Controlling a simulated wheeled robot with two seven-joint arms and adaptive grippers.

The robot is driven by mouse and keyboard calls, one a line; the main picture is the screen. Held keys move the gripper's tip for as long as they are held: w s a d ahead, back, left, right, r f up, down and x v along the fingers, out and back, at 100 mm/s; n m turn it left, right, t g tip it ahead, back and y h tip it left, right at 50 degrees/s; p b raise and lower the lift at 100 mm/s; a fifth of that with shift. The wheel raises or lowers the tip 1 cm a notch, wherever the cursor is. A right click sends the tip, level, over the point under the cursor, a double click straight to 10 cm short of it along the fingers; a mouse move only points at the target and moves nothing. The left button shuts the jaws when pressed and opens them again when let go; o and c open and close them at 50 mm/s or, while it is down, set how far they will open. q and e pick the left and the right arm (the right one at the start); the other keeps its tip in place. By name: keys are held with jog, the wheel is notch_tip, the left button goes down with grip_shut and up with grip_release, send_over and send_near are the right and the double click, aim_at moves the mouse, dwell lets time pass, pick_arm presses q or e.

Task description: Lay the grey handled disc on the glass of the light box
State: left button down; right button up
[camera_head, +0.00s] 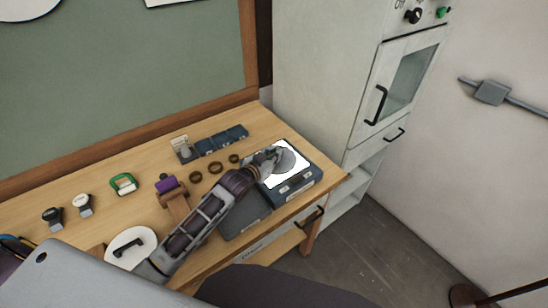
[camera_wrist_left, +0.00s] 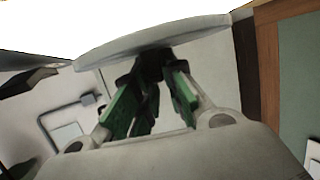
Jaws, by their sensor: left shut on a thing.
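The grey handled disc (camera_head: 287,162) is over the lit white glass (camera_head: 297,177) of the light box (camera_head: 301,186) at the right end of the bench. My left gripper (camera_head: 270,156) is shut on its handle, at the left side of the glass. In the left wrist view, the green-padded fingers (camera_wrist_left: 150,105) close on the dark handle below the pale disc (camera_wrist_left: 150,36), with bright white beyond it. I cannot tell whether the disc touches the glass. My right gripper is not in view.
Dark boxes (camera_head: 222,140) and several brown rings (camera_head: 215,168) lie behind my left arm. A white disc with a black handle (camera_head: 131,247) lies at the left. A purple-topped wooden stand (camera_head: 172,195) is close to the arm. A tall cabinet (camera_head: 330,75) stands behind the light box.

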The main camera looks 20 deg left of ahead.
pick_arm(q)
jog(key=shift+f, duration=0.35)
jog(key=shift+f, duration=0.1)
jog(key=c, duration=1.5)
grip_release()
jog(key=shift+b+v, duration=0.5)
jog(key=shift+v, duration=5.55)
